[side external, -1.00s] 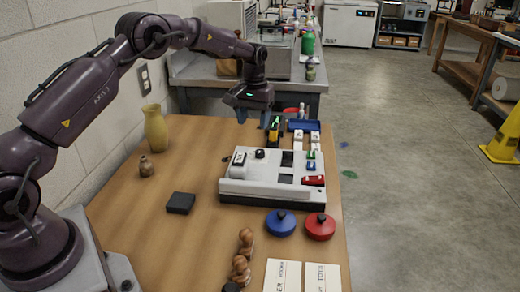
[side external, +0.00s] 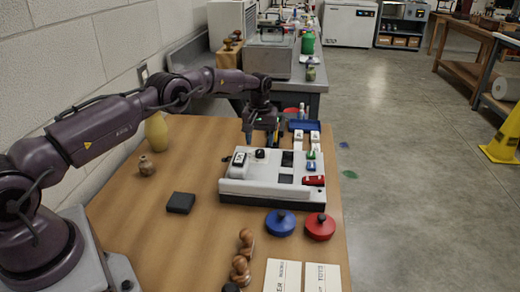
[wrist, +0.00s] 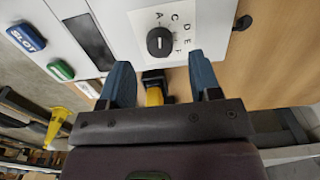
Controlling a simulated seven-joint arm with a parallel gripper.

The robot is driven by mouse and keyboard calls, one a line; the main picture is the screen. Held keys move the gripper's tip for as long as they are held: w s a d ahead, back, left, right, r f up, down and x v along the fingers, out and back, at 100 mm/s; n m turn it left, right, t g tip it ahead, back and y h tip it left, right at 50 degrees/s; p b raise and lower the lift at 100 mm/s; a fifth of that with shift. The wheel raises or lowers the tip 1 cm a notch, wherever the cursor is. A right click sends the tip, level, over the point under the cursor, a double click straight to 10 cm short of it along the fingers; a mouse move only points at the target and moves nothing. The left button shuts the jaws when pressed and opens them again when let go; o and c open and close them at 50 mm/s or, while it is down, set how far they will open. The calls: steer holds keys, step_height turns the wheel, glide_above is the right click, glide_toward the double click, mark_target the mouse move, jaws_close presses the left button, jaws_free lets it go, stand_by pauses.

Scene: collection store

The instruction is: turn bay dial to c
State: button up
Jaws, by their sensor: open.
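The bay dial is a black round knob (wrist: 160,42) on a white plate with letters around it, including A, C, D, E and F. A small pale mark shows on the knob, but I cannot tell surely which letter it points at. In the side view the knob (side external: 260,154) sits on top of the light grey panel box (side external: 250,187). My gripper (side external: 263,143) is low, just behind the knob. In the wrist view my gripper (wrist: 160,68) is open, its two blue fingers apart, with the knob just beyond their tips and not between them.
A yellow and black object (wrist: 154,93) shows between and below the fingers. Blue (side external: 280,222) and red (side external: 320,226) round lids lie in front of the box. A black block (side external: 181,203) lies left.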

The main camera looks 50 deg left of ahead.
mark_target(260, 151)
steer(key=shift+f, duration=2)
steer(key=c, duration=0.9)
steer(key=shift+m, duration=3)
steer(key=shift+r, duration=0.1)
steer(key=o, duration=0.9)
